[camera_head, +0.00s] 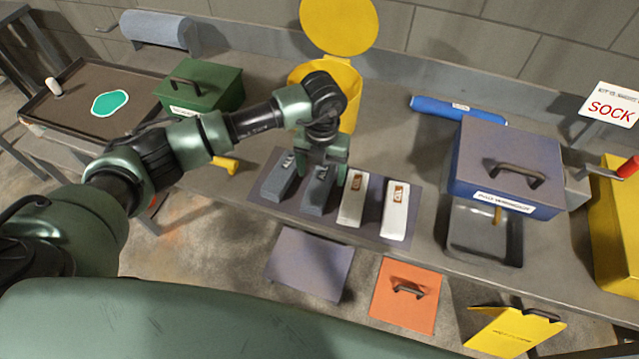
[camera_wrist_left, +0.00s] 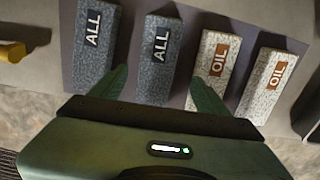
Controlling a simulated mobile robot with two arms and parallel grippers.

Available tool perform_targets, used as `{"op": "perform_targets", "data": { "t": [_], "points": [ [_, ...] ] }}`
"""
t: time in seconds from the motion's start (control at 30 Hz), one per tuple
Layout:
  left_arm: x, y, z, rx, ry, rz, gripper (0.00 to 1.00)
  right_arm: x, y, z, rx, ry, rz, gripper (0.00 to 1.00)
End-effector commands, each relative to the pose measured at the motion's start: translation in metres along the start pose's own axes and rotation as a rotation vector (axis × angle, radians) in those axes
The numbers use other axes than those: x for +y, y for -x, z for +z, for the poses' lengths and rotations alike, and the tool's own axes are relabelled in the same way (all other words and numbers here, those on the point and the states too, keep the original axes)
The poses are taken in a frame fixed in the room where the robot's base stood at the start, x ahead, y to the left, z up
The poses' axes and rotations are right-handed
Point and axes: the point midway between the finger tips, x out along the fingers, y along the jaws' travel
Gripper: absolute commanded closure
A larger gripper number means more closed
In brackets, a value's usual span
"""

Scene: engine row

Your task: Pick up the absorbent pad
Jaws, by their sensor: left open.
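Two grey pads labelled ALL, the left one (camera_head: 277,180) and the right one (camera_head: 316,194), lie beside two white pads labelled OIL (camera_head: 351,203) (camera_head: 396,212) on a dark purple-grey mat (camera_head: 374,232). In the left wrist view the labels read clearly on the left grey pad (camera_wrist_left: 95,45), the right grey pad (camera_wrist_left: 157,55) and the white pads (camera_wrist_left: 213,68) (camera_wrist_left: 268,83). My left gripper (camera_head: 327,172) is open above the right grey pad. Its fingertips (camera_wrist_left: 160,84) appear on either side of that pad; whether they touch it I cannot tell. My right gripper is not in view.
A yellow bin with a raised round lid (camera_head: 340,22) stands behind. A green case (camera_head: 200,88) and tray (camera_head: 85,100) are left. A blue roll (camera_head: 455,108) lies behind.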

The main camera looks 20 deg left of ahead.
Motion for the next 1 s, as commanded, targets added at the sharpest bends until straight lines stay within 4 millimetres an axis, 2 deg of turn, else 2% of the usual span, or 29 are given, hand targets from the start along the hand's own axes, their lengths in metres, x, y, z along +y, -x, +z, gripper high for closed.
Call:
{"op": "perform_targets", "data": {
  "t": [0.13,0.3,0.57,0.67,0.8,1.0],
  "points": [
    [0.006,-0.019,0.0,0.006,0.002,0.001,0.24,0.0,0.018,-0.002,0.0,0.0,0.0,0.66],
    [0.005,-0.041,0.001,0.003,-0.001,-0.002,0.24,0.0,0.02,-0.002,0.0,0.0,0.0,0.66],
    [0.005,-0.045,0.001,0.001,-0.002,-0.003,0.24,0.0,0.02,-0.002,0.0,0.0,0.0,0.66],
    [0.005,-0.045,0.001,0.001,-0.001,-0.003,0.49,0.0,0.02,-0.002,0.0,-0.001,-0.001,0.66],
    [0.005,-0.045,0.001,0.001,-0.001,-0.003,0.88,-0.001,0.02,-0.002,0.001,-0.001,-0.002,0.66],
    [0.005,-0.044,0.001,0.0,-0.001,-0.003,0.89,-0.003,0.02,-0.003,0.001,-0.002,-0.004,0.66]
  ]
}}
